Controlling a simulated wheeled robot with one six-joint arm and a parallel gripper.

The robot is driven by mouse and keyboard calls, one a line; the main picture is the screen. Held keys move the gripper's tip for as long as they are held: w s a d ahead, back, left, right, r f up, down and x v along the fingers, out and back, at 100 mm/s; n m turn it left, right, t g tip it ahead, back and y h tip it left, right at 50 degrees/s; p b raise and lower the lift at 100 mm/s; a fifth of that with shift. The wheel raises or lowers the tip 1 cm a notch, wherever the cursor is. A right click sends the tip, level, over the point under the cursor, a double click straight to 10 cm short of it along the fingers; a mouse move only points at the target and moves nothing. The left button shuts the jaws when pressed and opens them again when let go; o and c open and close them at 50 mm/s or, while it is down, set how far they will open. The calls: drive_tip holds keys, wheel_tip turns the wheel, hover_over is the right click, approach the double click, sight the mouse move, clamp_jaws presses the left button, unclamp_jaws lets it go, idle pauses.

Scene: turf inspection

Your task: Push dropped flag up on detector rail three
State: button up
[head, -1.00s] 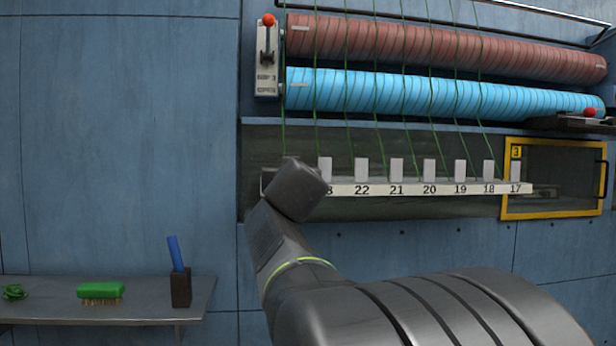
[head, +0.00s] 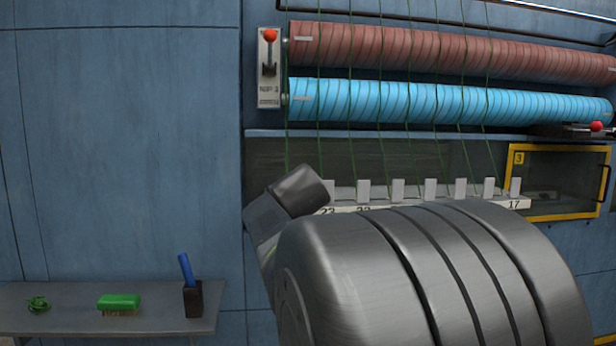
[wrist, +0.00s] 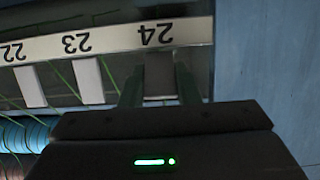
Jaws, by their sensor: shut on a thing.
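The detector rail (head: 345,207) is a pale numbered bar with a row of white flags (head: 397,189) standing along it. In the wrist view the rail (wrist: 110,40) appears upside down with numbers 22, 23 and 24. White flags 22 (wrist: 30,86) and 23 (wrist: 88,80) stick out from it. My gripper (wrist: 159,92) is at number 24, its two dark fingers on either side of a greyish, shaded flag (wrist: 159,78), shut on it. In the head view my own arm hides the gripper and the rail's left end.
A red roller (head: 450,52) and a blue roller (head: 440,102) with green yarns lie above the rail. A red-knobbed lever (head: 269,65) is at upper left. A yellow-framed window (head: 556,216) is at right. A shelf (head: 70,320) holds a green brush (head: 119,301).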

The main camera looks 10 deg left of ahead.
drive_tip(key=shift+w+a+r+g+h+p, duration=0.2)
drive_tip(key=shift+r+g+p, duration=0.3)
drive_tip(key=shift+p, duration=1.35)
drive_tip(key=shift+w+a+r+g+h+p, duration=0.15)
drive_tip(key=shift+r+g+p, duration=0.35)
drive_tip(key=shift+p, duration=1.35)
drive_tip(key=g+p, duration=0.1)
drive_tip(key=w+g+p, duration=0.1)
drive_tip(key=p, duration=0.1)
drive_tip(key=shift+r+h, duration=0.1)
drive_tip(key=shift+h, duration=0.15)
drive_tip(key=g, duration=0.1)
drive_tip(key=w+g+p, duration=0.1)
drive_tip(key=g, duration=0.1)
drive_tip(key=shift+a+h, duration=0.15)
drive_tip(key=shift+h, duration=0.25)
drive_tip(key=shift+w+a+g+h, duration=0.1)
drive_tip(key=shift+w+g+h, duration=0.15)
drive_tip(key=shift+g, duration=0.5)
drive_tip(key=shift+w+a+g+h, duration=0.1)
drive_tip(key=shift+w+g+h, duration=0.1)
drive_tip(key=shift+g, duration=0.55)
drive_tip(key=o, duration=1)
drive_tip(key=shift+f, duration=0.25)
drive_tip(key=shift+r, duration=0.1)
drive_tip(key=v, duration=1.3)
drive_tip(key=shift+a+r, duration=0.1)
drive_tip(key=shift+r, duration=0.3)
